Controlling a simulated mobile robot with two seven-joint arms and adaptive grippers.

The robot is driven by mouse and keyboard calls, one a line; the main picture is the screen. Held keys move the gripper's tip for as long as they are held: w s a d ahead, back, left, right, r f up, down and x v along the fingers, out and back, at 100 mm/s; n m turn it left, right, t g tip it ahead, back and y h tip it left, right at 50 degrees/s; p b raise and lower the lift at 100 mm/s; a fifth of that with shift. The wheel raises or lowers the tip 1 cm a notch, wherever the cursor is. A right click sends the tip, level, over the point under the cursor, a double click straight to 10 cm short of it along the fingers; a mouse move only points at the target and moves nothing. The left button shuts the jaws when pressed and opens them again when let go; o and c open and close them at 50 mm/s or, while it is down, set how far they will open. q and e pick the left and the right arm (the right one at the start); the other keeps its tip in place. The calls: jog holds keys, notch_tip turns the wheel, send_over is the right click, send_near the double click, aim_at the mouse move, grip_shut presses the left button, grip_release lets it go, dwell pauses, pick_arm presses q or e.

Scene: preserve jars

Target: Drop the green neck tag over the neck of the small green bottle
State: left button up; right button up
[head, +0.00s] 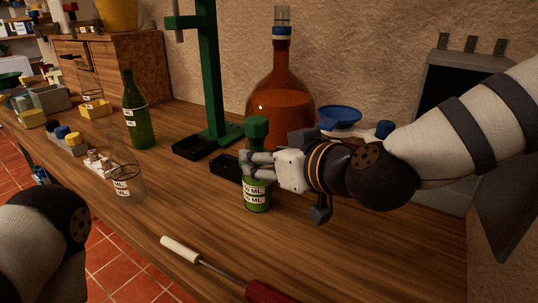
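A small green bottle (257,197) with white ML labels stands upright on the wooden table, in the middle of the head view. A dark green knob-like top (256,127) shows straight above it; the part between is hidden by my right gripper. My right gripper (252,166) comes in from the right, its fingers level with the bottle's upper part. I cannot tell whether they are shut on it. I cannot make out the green neck tag. My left arm shows at the lower left, but its gripper is out of view.
A taller green bottle (138,115) and a clear glass (129,185) stand to the left. A green stand (213,80), black trays (194,147) and a large amber flask (281,100) are behind. A white-and-red tool (222,272) lies in front. The front right tabletop is clear.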

jog(key=o, duration=0.3)
jog(key=v, duration=0.7)
jog(key=shift+s+d, duration=0.15)
jog(key=shift+s, duration=0.1)
